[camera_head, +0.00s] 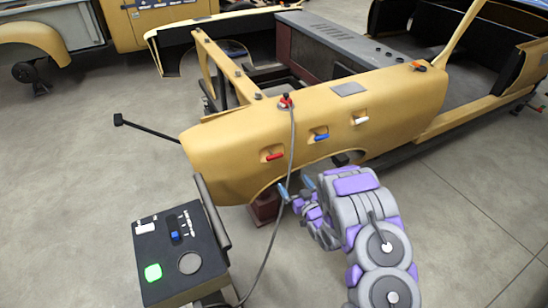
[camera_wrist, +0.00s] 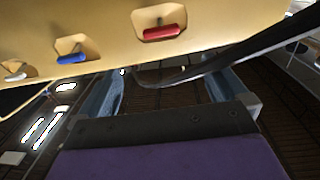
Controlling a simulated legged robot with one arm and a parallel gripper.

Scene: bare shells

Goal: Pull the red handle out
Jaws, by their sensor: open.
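The red handle (camera_head: 273,156) is a short horizontal bar in a recess on the yellow car body panel (camera_head: 222,140). It also shows in the wrist view, at the top middle (camera_wrist: 162,33). My gripper (camera_head: 296,186) is below and slightly right of the handle, apart from it. In the wrist view its two blue fingers (camera_wrist: 166,80) are spread with nothing held between them, and the handle appears beyond their tips. A dark cable (camera_wrist: 215,62) crosses in front of the fingers there.
A blue handle (camera_head: 321,136) and a white handle (camera_head: 361,120) sit in recesses to the right. The cable (camera_head: 291,140) hangs from the panel top, just right of the red handle. A black control box (camera_head: 155,245) with a green button stands at the lower left.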

